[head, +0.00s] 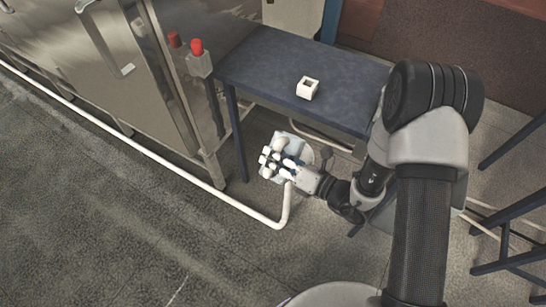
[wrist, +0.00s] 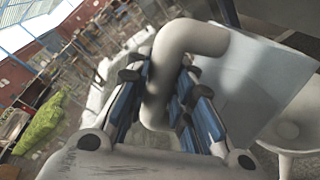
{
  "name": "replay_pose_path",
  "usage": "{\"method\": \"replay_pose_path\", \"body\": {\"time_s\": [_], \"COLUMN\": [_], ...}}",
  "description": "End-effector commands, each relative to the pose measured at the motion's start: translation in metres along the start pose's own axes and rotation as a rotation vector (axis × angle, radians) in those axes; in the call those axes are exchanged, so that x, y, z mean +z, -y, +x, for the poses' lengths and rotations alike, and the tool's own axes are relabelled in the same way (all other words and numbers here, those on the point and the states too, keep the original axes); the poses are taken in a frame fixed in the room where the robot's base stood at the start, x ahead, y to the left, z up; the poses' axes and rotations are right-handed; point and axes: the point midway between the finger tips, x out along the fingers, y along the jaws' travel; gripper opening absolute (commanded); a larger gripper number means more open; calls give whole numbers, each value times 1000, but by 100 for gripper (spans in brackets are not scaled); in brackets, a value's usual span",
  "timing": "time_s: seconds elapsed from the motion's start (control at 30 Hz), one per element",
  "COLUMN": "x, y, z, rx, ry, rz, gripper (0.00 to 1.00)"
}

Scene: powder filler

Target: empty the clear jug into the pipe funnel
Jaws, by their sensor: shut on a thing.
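My gripper (head: 279,163) is shut on the clear jug (wrist: 262,75). Its blue-padded fingers (wrist: 164,95) close around a thick, pale, curved handle in the wrist view. The jug's pale, see-through body lies to the right of the fingers there and looks tilted. In the head view, the jug (head: 294,137) shows only in part behind my gripper. The pipe funnel (head: 306,154) seems to be the pale round rim behind the gripper, above the upturned pipe end. A white round form (wrist: 290,138) at the lower right of the wrist view may be the funnel. I cannot see the jug's contents.
A dark blue table (head: 270,62) stands behind, with a small white open box (head: 308,88) on it. A steel machine (head: 150,70) with red knobs (head: 197,47) stands at left. Open floor (head: 90,220) lies at front left.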

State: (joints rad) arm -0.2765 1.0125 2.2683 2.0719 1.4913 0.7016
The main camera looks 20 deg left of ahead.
Motion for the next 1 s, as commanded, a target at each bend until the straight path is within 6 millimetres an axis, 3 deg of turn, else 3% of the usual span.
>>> {"method": "replay_pose_path", "body": {"time_s": [0.17, 0.6, 1.0], "x": [12, 33, 46], "y": [-4, 27, 52], "z": [0, 5, 10], "rx": [2, 2, 3], "ry": [-20, -94, -138], "rz": [116, 484, 702], "gripper": [0, 0, 0]}}
